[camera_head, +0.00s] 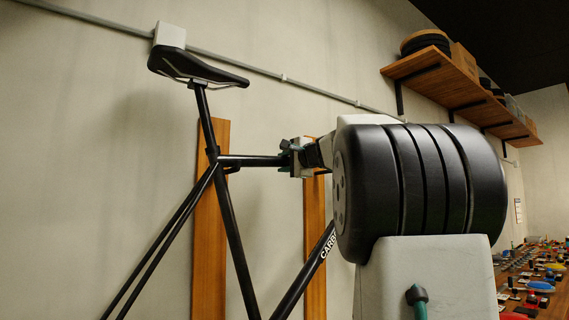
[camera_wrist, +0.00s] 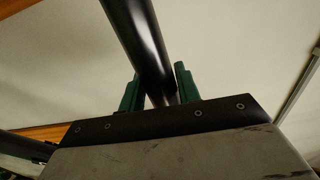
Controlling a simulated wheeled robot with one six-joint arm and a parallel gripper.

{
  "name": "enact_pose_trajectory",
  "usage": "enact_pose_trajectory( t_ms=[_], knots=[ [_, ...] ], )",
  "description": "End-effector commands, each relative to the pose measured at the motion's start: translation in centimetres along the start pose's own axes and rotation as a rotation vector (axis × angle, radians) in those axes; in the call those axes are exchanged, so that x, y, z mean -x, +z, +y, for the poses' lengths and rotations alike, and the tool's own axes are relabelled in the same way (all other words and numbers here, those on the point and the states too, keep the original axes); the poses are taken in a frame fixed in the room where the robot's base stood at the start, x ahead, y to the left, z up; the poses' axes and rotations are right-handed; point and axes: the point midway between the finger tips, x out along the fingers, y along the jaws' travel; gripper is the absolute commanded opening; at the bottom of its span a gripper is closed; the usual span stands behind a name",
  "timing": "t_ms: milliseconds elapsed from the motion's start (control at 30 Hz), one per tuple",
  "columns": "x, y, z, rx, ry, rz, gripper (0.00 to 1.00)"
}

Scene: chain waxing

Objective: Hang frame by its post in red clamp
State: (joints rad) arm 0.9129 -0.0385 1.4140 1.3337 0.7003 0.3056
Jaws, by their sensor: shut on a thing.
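The black bike frame (camera_head: 238,245) hangs upright on the left in the head view, with its black saddle (camera_head: 193,68) on top of the post (camera_head: 206,115). My gripper (camera_head: 297,158) is at the top tube (camera_head: 252,160), right of the post, and partly hidden by my arm. In the wrist view my gripper (camera_wrist: 160,88) has its green fingers on both sides of a black tube (camera_wrist: 140,40) of the frame and is shut on it. The frame's lower part is cut off by the picture edge. I see no red clamp in either view.
Two wooden boards (camera_head: 209,260) stand against the wall behind the frame. A grey pipe (camera_head: 270,73) runs along the wall near the saddle. A wooden shelf (camera_head: 455,90) with tyres and boxes is at upper right. A bench (camera_head: 510,308) crowded with small items is at lower right.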

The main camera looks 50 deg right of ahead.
Motion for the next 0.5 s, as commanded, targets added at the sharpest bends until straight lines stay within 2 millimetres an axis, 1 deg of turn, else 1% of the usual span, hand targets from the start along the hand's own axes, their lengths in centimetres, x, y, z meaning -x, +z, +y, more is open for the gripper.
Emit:
enact_pose_trajectory(
  t_ms=[233,267,500],
  knots=[
    [0.01,0.02,-0.03,-0.004,-0.001,0.0,0.0],
    [0.17,0.13,-0.47,-0.001,-0.008,0.0,0.0],
    [0.13,0.11,-0.96,0.001,-0.007,0.0,0.0]
  ],
)
